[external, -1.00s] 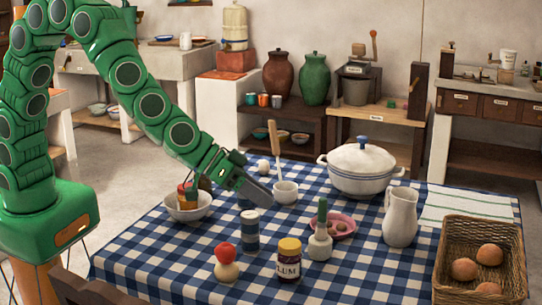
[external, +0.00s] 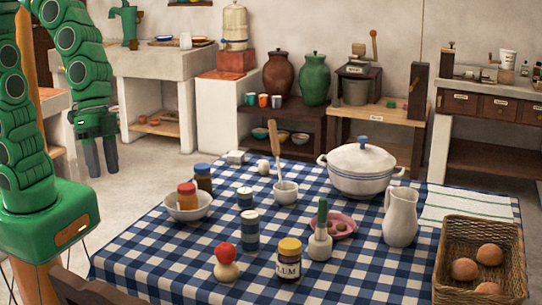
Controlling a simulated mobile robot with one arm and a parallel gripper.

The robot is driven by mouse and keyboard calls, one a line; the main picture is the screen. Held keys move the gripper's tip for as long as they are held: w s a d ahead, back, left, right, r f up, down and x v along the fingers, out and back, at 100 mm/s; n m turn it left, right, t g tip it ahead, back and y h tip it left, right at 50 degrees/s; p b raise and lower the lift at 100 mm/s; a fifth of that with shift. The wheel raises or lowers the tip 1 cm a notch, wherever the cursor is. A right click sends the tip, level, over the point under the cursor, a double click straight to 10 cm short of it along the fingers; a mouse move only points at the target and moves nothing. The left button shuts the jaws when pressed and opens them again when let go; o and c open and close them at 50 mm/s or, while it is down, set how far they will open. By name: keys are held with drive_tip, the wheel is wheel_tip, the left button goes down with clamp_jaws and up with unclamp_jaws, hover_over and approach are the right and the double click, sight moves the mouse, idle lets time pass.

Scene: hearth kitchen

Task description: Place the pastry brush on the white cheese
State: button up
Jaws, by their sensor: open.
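My gripper (external: 100,156) hangs at the left with its two fingers pointing down, apart and empty. It is off the table, left of the checked cloth. A tall wooden handle (external: 274,138) stands tilted in a small white cup (external: 285,193); it may be the pastry brush, but its lower end is hidden in the cup. A green-handled thing with a rounded white base (external: 320,243) stands upright near the front; I cannot tell what it is. A small pale block (external: 236,157) at the table's back edge may be the white cheese; it is too small to be sure.
A white bowl (external: 188,207) with an orange-lidded jar, several other jars, a lidded pot (external: 361,170), a white jug (external: 400,217) and a bread basket (external: 477,256) crowd the checked table (external: 150,262). The front-left cloth is clear.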

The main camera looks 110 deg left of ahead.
drive_tip(key=s+a+g+y, duration=0.1)
drive_tip(key=s+a+g, duration=0.1)
drive_tip(key=s, duration=0.9)
drive_tip(key=s+a+g+y, duration=0.1)
drive_tip(key=s+a+g, duration=0.2)
drive_tip(key=s, duration=0.8)
drive_tip(key=shift+a+r+y, duration=0.3)
drive_tip(key=shift+a+r, duration=0.1)
drive_tip(key=shift+a, duration=0.6)
